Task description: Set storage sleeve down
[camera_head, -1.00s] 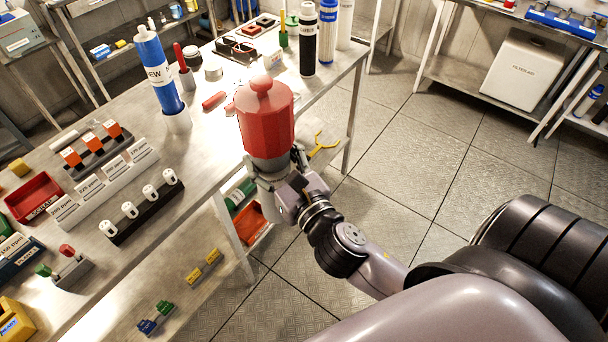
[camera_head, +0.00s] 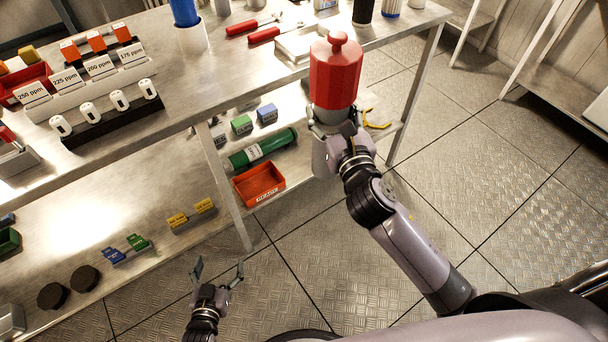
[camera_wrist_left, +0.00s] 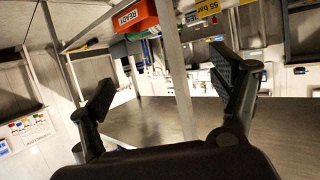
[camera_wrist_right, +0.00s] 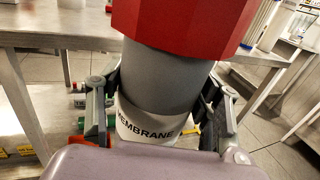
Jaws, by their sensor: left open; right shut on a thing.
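My right gripper (camera_head: 335,128) is shut on the storage sleeve, which I take to be the upright grey cylinder (camera_wrist_right: 165,85) with a faceted red top (camera_head: 335,75) and knob. Its white band reads "MEMBRANE" in the right wrist view, with one finger on each side. In the head view it stands out in front of the bench edge, its red top overlapping the tabletop (camera_head: 185,95). I see no surface touching its base, which is partly hidden by my gripper. My left gripper (camera_head: 218,272) is open and empty, low over the floor; its spread fingers show in the left wrist view.
The lower shelf (camera_head: 85,215) holds an orange-red bin (camera_head: 258,185), a green cylinder (camera_head: 262,149) and small labelled blocks. A bench leg (camera_head: 224,190) stands between my grippers. Red-handled tools (camera_head: 262,35) and a pale flat box (camera_head: 298,44) lie on the tabletop. The floor at right is clear.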

